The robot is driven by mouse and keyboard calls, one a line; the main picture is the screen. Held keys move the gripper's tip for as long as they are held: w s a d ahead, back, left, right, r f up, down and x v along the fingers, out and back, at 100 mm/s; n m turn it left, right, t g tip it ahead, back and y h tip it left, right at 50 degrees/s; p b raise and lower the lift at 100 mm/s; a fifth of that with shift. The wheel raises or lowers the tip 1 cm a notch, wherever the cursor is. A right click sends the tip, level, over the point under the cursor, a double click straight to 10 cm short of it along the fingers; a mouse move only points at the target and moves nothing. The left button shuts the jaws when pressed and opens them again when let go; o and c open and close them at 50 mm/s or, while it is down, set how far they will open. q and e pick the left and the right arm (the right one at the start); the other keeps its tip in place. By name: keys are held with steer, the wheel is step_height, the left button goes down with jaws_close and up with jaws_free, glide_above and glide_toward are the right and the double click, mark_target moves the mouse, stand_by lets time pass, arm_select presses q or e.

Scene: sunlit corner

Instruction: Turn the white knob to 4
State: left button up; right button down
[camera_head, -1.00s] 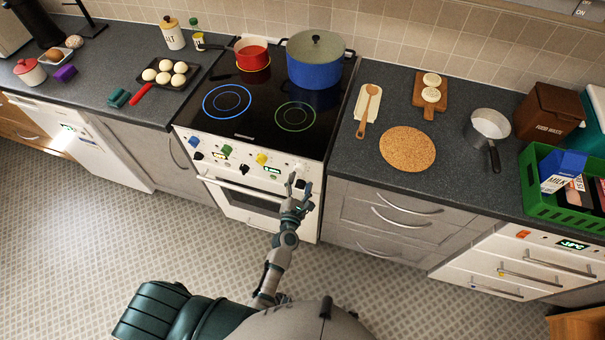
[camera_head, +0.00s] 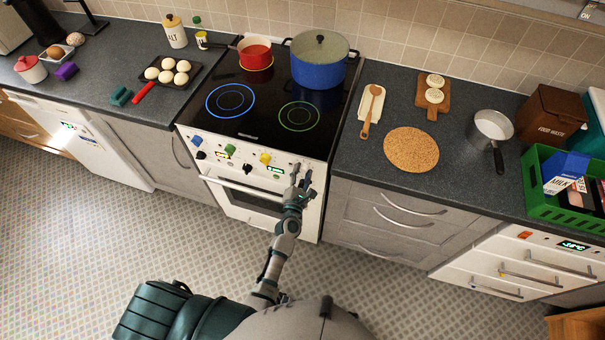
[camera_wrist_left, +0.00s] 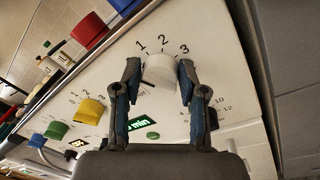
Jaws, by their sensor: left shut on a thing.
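The white knob (camera_wrist_left: 161,72) sits on the cooker's white front panel (camera_wrist_left: 215,50), with the printed numbers 1, 2 and 3 visible around its upper side. I cannot make out a 4 or tell which number the knob points to. My left gripper (camera_wrist_left: 158,84) has a finger on each side of the knob and is shut on it. In the head view my left gripper (camera_head: 301,178) is at the right end of the cooker's knob row and covers most of the knob. My right gripper is not in view.
Yellow (camera_wrist_left: 91,110), green (camera_wrist_left: 56,130) and blue knobs (camera_wrist_left: 37,140) sit further left on the panel, with black knobs too. The oven handle (camera_head: 245,187) runs below. A blue pot (camera_head: 319,66) and red pan (camera_head: 256,53) stand on the hob.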

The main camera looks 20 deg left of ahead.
arm_select(q)
steer(key=shift+s+a+f, duration=0.15)
steer(key=shift+a+f, duration=0.05)
steer(key=shift+f, duration=0.3)
steer(key=shift+d+f, duration=0.1)
steer(key=shift+c, duration=0.2)
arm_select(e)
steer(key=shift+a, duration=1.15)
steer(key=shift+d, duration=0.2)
